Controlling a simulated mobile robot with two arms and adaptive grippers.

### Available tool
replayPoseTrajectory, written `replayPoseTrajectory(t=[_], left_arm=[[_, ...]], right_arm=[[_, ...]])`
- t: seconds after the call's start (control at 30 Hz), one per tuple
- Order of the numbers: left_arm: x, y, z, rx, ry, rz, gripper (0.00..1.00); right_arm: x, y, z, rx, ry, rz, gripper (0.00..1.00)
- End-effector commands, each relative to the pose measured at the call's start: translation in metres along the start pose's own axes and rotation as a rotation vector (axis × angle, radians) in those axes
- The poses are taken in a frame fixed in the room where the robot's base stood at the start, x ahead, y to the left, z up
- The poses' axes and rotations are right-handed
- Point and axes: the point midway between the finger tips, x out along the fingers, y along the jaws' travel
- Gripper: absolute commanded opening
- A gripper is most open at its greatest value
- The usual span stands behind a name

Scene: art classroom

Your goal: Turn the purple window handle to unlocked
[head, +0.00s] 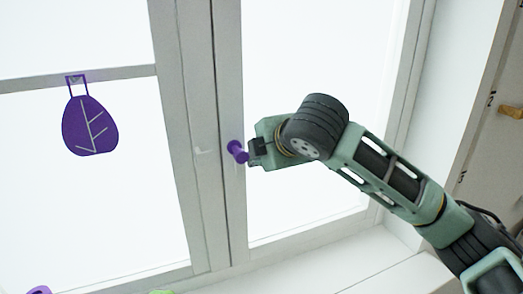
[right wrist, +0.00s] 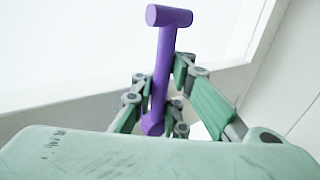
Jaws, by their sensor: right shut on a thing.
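The purple window handle (head: 237,151) is on the white frame of the right window sash, just right of where the two sashes meet. My right gripper (head: 252,152) reaches it from the right and is shut on it. In the right wrist view the handle (right wrist: 160,75) is a purple bar with a short crosspiece at its top end. Its lower part stands between the fingers of my right gripper (right wrist: 158,115). My left gripper is in neither view.
A purple leaf ornament (head: 90,125) hangs at the left pane. The white window sill (head: 350,265) runs below. A wall panel with numbers and a wooden peg (head: 511,111) is at the far right. Small purple and green things show at the bottom left edge.

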Motion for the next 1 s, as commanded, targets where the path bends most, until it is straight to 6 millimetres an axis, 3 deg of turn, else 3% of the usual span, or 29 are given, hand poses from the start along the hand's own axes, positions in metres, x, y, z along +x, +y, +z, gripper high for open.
replayPoseTrajectory(t=[0.03,0.27,0.3,0.57,0.87,1.0], left_arm=[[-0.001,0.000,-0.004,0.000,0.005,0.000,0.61],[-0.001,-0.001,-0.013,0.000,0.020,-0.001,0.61],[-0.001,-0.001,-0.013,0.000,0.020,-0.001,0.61],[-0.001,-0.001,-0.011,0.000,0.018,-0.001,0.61],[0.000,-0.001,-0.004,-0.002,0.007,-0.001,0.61],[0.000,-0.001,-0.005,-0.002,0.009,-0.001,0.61]], right_arm=[[-0.005,0.009,0.000,-0.002,0.000,0.023,0.00],[-0.006,0.010,0.000,-0.003,0.001,0.025,0.00],[-0.006,0.010,0.000,-0.003,0.001,0.026,0.10],[-0.004,0.007,0.000,-0.002,0.001,0.018,0.31],[-0.003,0.004,0.000,-0.002,0.001,0.010,0.31],[-0.015,0.004,0.000,-0.002,0.002,0.012,0.31]])
